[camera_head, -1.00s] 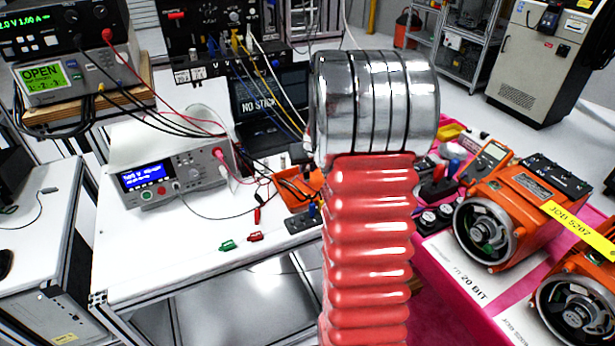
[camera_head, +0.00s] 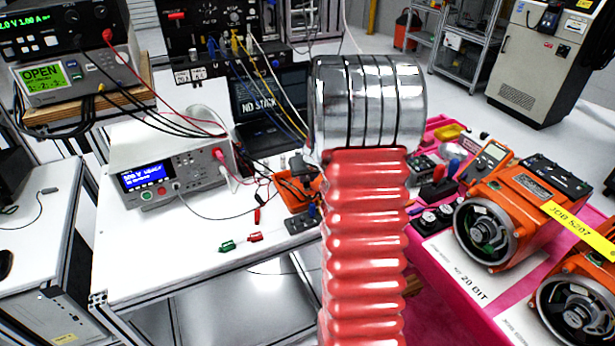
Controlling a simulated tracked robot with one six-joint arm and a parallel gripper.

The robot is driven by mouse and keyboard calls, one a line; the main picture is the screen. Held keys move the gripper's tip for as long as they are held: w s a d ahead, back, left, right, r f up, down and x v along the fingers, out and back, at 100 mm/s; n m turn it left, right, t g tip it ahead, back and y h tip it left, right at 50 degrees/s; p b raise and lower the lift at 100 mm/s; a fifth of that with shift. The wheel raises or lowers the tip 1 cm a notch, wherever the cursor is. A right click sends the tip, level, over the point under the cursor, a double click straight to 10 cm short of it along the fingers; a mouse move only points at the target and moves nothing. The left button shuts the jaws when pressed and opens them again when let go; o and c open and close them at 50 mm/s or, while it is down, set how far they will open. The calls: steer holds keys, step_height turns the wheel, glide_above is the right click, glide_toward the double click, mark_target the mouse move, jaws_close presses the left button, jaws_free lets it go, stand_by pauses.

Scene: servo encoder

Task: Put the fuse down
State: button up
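I cannot make out the fuse in this view. My own arm, a red ribbed sleeve with a shiny metal joint on top, rises through the middle of the picture. It hides part of the bench behind it. My gripper does not show, so I cannot see whether it holds anything. An orange tray (camera_head: 292,190) with small items sits on the white bench (camera_head: 190,235), just left of my arm. Its right part is hidden by the arm.
A laptop (camera_head: 262,105) is behind. Orange motors (camera_head: 520,210) stand on a pink mat (camera_head: 440,265) at right. The bench's front left is clear.

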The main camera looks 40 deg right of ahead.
steer(key=o, duration=0.4)
steer(key=shift+o, duration=0.2)
steer(key=shift+r, duration=0.15)
steer(key=v, duration=1.2)
stand_by(0.5)
steer(key=s+a+r+n+y, duration=0.1)
steer(key=s+a+r, duration=0.15)
steer(key=a, duration=0.75)
steer(key=s+a+r+n+y, duration=0.15)
steer(key=a+r, duration=0.25)
steer(key=a, duration=0.6)
steer(key=s+a+r+n, duration=0.1)
steer(key=s+a+n, duration=0.2)
steer(key=s+a, duration=1.1)
steer(key=shift+s+a+r, duration=0.15)
steer(key=shift+r, duration=0.1)
